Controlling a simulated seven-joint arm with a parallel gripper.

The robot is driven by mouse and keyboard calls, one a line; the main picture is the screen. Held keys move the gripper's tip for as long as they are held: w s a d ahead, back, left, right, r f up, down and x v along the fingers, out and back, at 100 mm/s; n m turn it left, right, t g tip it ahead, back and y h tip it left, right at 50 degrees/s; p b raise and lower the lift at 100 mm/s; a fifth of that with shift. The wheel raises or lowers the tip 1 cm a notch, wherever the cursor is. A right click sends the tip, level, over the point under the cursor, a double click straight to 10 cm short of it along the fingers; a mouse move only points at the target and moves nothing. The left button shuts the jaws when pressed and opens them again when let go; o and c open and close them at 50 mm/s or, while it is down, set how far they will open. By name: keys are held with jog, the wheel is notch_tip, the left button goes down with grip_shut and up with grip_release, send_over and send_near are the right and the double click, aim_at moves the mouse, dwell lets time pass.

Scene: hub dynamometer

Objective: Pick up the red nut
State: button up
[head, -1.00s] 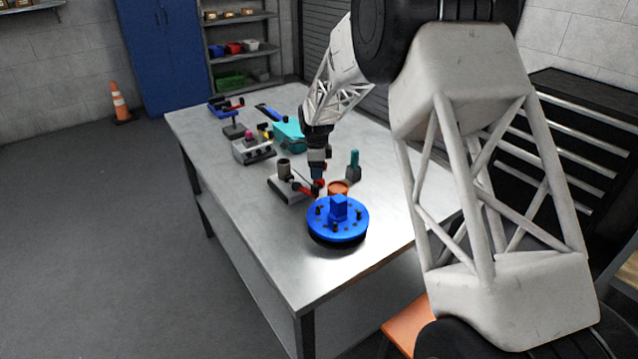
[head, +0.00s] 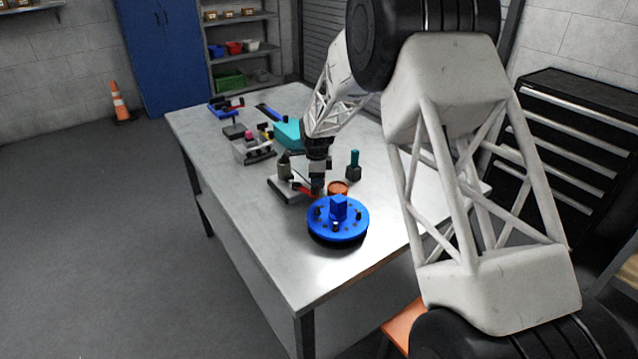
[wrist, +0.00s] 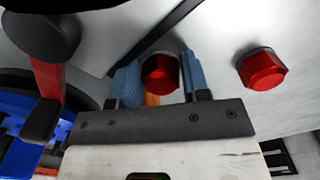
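In the wrist view, a red hex nut (wrist: 160,74) shows between the two blue fingertips of my gripper (wrist: 160,82). The fingers are apart, with one on each side of the nut. I cannot tell whether they touch it. A second red nut (wrist: 262,70) lies on the grey tabletop, right of the fingers and apart from them. In the head view, my gripper (head: 317,188) is low over the table, just behind the blue hub (head: 345,222).
A teal-handled item (head: 354,165) stands behind right. The front left of the table (head: 260,240) is clear.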

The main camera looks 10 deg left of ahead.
jog(key=c, duration=0.6)
jog(key=shift+r, duration=0.1)
jog(key=shift+r, duration=4.95)
